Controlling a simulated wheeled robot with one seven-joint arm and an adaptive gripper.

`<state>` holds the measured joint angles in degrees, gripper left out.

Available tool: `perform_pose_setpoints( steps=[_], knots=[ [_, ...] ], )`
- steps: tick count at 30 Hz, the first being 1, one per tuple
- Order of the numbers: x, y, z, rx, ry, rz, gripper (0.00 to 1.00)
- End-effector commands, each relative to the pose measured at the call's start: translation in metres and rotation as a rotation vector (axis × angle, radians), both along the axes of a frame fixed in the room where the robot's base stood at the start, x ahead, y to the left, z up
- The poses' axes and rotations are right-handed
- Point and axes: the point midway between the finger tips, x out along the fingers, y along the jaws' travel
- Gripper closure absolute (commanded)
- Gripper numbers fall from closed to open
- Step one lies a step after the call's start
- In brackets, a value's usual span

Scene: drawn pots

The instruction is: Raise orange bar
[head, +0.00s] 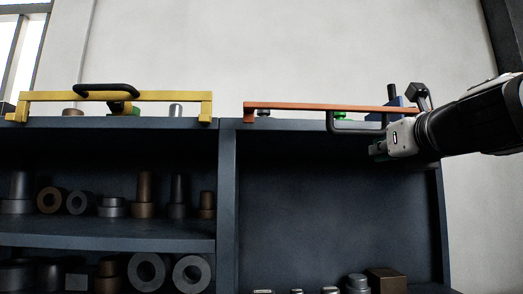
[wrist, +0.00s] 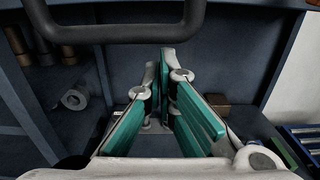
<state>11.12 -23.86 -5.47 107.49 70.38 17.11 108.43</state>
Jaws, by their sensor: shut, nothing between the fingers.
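The orange bar (head: 300,106) lies along the top of the right-hand shelf in the head view, its left end bent down at the shelf edge. A black handle (head: 345,131) hangs at the front of its right part. The same dark handle (wrist: 120,34) crosses the top of the wrist view. My gripper (head: 376,151) is just below and right of the handle, in front of the shelf opening. In the wrist view its teal-padded fingers (wrist: 160,72) are shut with nothing between them, and the handle is apart from them. The bar's right end is partly hidden by my arm.
A yellow bar (head: 155,96) with a black handle sits on the left shelf top. Metal cylinders and rings (head: 145,187) fill the left shelves. Several small parts and a brown block (head: 387,281) stand low in the right bay. Its middle is clear. A vertical post (head: 227,200) divides the bays.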

Motion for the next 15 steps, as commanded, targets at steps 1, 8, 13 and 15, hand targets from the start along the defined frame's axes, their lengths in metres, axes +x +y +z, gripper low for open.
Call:
perform_pose_setpoints(
  steps=[1, 8, 13, 15],
  knots=[
    [-0.0016, -0.0003, 0.004, 0.0, 0.008, -0.001, 1.0],
    [-0.0026, -0.0001, 0.004, 0.0, 0.029, 0.0, 1.0],
    [-0.0034, -0.0002, 0.0047, 0.0, 0.042, 0.0, 1.0],
    [-0.0038, -0.0003, 0.0051, 0.0, 0.048, 0.0, 1.0]
  ],
)
